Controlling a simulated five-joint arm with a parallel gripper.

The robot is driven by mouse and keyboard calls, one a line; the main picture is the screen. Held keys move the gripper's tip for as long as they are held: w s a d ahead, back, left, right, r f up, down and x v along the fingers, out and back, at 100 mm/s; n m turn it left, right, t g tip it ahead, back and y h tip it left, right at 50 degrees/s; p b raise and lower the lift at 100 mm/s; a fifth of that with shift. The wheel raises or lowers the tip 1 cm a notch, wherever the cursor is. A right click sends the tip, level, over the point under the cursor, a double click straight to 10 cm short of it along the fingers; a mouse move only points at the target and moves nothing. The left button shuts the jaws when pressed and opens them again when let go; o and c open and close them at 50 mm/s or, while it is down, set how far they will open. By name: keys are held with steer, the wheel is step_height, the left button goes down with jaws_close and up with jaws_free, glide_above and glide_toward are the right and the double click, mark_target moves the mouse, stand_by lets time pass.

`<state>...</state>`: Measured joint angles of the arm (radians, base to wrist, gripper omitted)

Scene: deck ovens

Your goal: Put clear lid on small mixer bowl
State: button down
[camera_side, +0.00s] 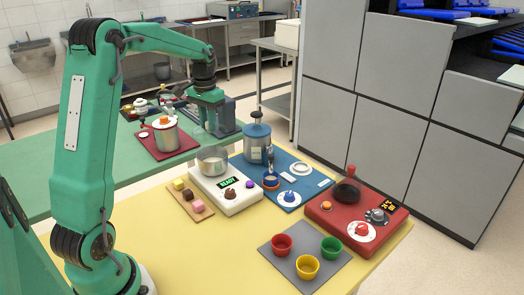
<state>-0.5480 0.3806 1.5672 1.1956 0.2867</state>
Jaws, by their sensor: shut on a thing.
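My gripper (210,126) points straight down above the small mixer bowl (212,159). It is shut on a clear lid (201,133), which shows only as a faint, see-through outline under the jaws. The lid is apart from the bowl, a little above it. The bowl is grey metal with its top open and sits on a white mixer base (232,193). The base has a display reading READY, a brown knob and a purple knob. The exact edges of the lid are hard to make out.
A blue-topped canister (257,143) stands close right of the bowl on a blue mat. A board (190,203) with several small blocks lies front left. A red burner unit (355,215) and a grey mat (305,279) with three cups are at right. A pot (166,136) stands behind left.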

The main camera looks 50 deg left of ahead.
steer(key=shift+f, duration=0.2)
steer(key=shift+f, duration=3)
steer(key=shift+f, duration=0.15)
stand_by(0.4)
steer(key=c, duration=0.7)
jaws_free()
steer(key=shift+r, duration=0.2)
steer(key=shift+r, duration=3.3)
